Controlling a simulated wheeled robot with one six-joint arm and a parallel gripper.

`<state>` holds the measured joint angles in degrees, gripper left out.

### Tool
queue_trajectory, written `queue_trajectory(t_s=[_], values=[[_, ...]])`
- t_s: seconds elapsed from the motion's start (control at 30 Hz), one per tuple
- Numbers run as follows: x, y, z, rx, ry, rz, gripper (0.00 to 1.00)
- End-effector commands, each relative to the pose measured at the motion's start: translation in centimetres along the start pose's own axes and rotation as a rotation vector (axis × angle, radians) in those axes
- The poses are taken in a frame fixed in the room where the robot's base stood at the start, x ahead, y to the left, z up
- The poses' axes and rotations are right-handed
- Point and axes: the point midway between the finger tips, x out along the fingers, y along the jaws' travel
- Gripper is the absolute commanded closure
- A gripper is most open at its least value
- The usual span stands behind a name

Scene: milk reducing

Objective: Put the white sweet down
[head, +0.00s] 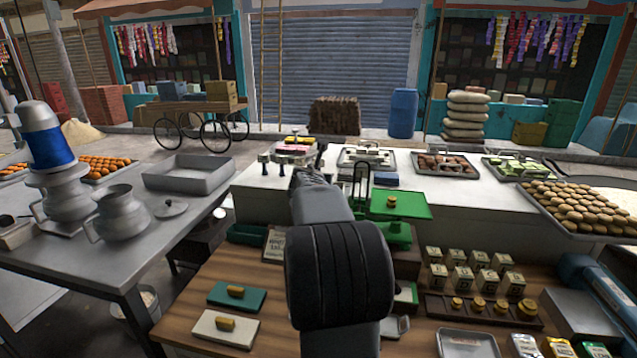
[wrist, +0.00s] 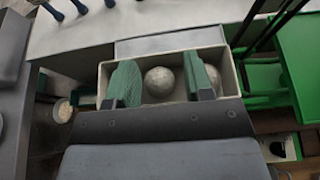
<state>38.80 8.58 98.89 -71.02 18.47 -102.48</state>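The white sweet (wrist: 159,82) is a pale round ball in the wrist view. It appears to lie inside a cream-walled rectangular box (wrist: 237,78). My gripper (wrist: 163,66) has two green fingers, one on each side of the sweet. The fingers stand apart, with a visible gap between the sweet and the right finger. The left finger is very close to the sweet, and I cannot tell if it touches. In the head view my arm reaches over the white counter (head: 255,205), and I cannot make out the sweet there.
A green balance scale (head: 400,203) stands right of my arm; its green part also shows in the wrist view (wrist: 300,60). Sweet trays (head: 445,165) line the counter's back. A wooden table (head: 275,310) in front holds labelled blocks and brass weights. A steel table with pots (head: 120,212) is at left.

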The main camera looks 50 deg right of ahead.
Motion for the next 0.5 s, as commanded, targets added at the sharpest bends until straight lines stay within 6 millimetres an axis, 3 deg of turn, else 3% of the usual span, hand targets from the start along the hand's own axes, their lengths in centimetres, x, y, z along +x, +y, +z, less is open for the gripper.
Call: queue_trajectory(t_s=[0.27, 0.5], values=[[-0.7, 0.0, 1.6, -0.001, -0.001, 0.000, 0.53], [-5.3, 0.1, 1.2, 0.001, -0.004, 0.003, 0.53]])
